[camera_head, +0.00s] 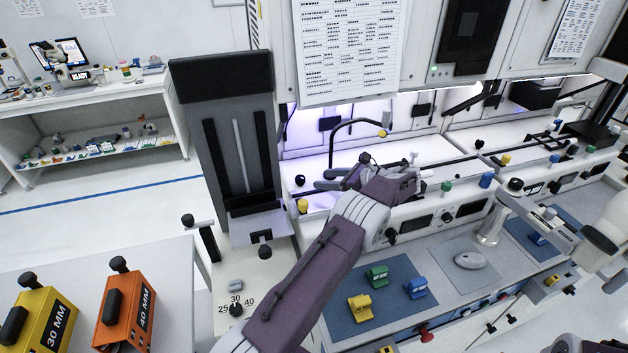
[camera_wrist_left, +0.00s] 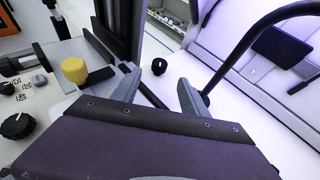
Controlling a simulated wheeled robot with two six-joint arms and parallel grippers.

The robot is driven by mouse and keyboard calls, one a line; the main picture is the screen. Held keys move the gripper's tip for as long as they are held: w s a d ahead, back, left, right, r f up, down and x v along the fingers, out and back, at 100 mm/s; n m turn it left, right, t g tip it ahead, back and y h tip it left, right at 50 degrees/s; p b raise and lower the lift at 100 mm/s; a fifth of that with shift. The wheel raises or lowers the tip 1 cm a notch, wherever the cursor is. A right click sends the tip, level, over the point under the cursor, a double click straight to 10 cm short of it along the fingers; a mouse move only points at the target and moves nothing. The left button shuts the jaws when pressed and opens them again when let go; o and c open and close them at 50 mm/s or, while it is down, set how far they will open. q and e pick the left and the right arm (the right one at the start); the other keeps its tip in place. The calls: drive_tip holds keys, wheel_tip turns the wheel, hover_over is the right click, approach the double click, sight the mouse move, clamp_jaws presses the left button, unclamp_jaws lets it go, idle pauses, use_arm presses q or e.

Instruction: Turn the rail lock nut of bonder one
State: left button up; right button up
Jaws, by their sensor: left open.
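My left gripper (camera_head: 331,180) reaches over the bench of the nearest bonder, fingers pointing left. In the left wrist view its two fingers (camera_wrist_left: 158,90) are apart with nothing between them. A black round knob (camera_wrist_left: 159,66) stands just beyond the fingertips, in line with the gap and apart from them. In the head view this knob (camera_head: 299,180) is left of the fingers. A yellow knob (camera_head: 303,205) stands nearer; it also shows in the left wrist view (camera_wrist_left: 75,70). No label shows which knob is the rail lock nut. My right gripper is out of view.
A black curved tube (camera_head: 357,122) arches behind my gripper. A dark upright magazine unit (camera_head: 240,150) stands to the left, above a dial (camera_head: 236,310) marked 25, 30, 40. Orange (camera_head: 125,310) and yellow (camera_head: 40,318) blocks sit on the left table. A blue mat (camera_head: 340,318) holds small coloured blocks.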

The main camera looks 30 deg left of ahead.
sight(301, 178)
use_arm(q)
drive_tip(key=a, duration=0.2)
drive_tip(key=shift+s+a+f+p, duration=0.25)
drive_tip(key=shift+s+a+p, duration=0.05)
drive_tip(key=shift+a, duration=0.05)
drive_tip(key=p+x, duration=0.1)
drive_tip(key=x, duration=0.5)
drive_tip(key=shift+w+a+f+p, duration=0.2)
drive_tip(key=shift+w+f+p, duration=0.05)
drive_tip(key=shift+f+p, duration=0.1)
drive_tip(key=shift+a, duration=0.2)
drive_tip(key=shift+d, duration=0.1)
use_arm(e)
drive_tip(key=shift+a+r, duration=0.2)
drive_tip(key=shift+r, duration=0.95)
